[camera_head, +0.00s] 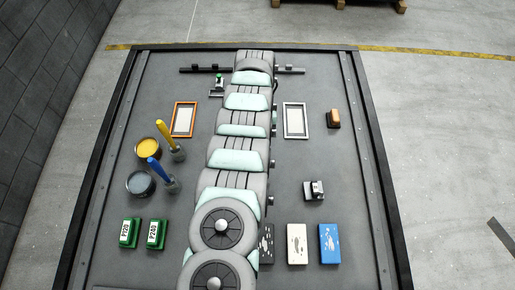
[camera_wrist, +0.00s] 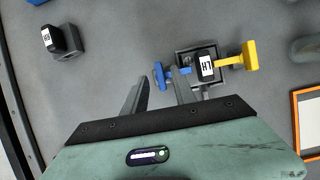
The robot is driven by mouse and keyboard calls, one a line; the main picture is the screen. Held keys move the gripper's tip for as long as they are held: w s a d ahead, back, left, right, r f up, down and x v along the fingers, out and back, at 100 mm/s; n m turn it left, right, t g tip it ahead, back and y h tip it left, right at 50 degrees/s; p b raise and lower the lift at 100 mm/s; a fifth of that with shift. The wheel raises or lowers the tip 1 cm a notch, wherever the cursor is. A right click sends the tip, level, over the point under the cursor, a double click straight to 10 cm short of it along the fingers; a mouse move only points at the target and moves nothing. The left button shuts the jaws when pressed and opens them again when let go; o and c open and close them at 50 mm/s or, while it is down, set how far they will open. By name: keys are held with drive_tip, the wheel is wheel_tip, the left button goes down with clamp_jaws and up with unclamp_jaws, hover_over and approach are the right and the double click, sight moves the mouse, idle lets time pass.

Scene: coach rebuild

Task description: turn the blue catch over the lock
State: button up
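In the wrist view, the blue catch (camera_wrist: 158,76) is an upright blue bar on a short blue stem, at the left side of a dark square mount. The lock (camera_wrist: 205,67) looks to be the black block with a white label in this mount. The catch points left, away from the block. My gripper (camera_wrist: 160,82) is open, with its two grey fingers apart and the catch showing between their tips. I cannot tell if either finger touches it. In the head view my arm hides the gripper, and I cannot make out the catch.
A yellow handle (camera_wrist: 250,55) sticks out right of the mount. Another labelled black block (camera_wrist: 62,39) stands at upper left. In the head view, an orange frame (camera_head: 173,119), paint pots (camera_head: 140,184), green boxes (camera_head: 129,232) and a blue block (camera_head: 329,244) lie beside my arm.

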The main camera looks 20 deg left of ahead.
drive_tip(key=shift+b+v, duration=2.05)
drive_tip(key=shift+v, duration=0.6)
